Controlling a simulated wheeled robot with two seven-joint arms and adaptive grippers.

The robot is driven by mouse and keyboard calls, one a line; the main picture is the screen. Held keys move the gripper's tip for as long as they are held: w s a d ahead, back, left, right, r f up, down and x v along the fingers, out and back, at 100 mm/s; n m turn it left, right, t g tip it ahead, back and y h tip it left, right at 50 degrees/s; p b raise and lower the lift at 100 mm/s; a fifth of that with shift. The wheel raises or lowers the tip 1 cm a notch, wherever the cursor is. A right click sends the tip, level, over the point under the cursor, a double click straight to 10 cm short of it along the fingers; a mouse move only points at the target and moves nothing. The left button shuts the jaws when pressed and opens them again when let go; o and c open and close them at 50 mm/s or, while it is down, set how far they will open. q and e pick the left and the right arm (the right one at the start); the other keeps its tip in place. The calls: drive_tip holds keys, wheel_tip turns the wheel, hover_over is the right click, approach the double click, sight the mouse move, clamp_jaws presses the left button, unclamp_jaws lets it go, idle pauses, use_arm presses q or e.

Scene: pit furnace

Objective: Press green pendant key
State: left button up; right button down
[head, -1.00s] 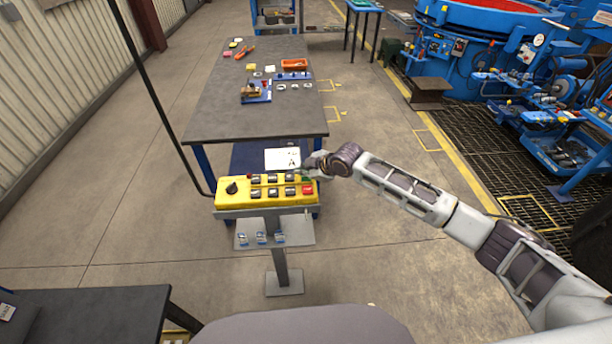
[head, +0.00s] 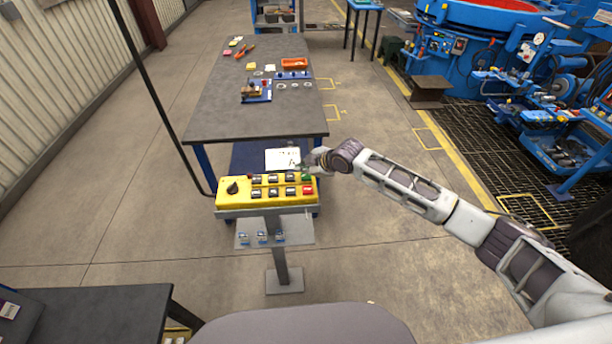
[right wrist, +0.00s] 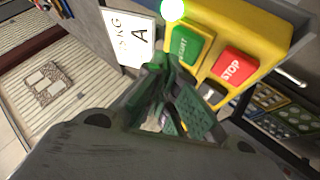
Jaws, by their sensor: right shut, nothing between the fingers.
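The yellow pendant box (head: 228,200) stands on a post in the head view. Its green key (head: 306,178) is at the right end, above the red key (head: 308,190). In the right wrist view the green key (right wrist: 184,46) is lettered START, and the red STOP key (right wrist: 233,66) is beside it. My right gripper (head: 304,167) is shut and empty at the pendant's far right corner. In the right wrist view its fingertips (right wrist: 168,68) are close to the green key's lower left edge; I cannot tell whether they touch. My left gripper is not in view.
A lamp (right wrist: 173,10) glows bright by the green key. A white card (head: 283,159) marked A stands behind the pendant. A grey workbench (head: 230,122) with small parts lies beyond. A small shelf (head: 296,232) is below the pendant.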

sight(304, 177)
drive_tip(key=shift+r, duration=0.1)
drive_tip(key=shift+r, duration=2.45)
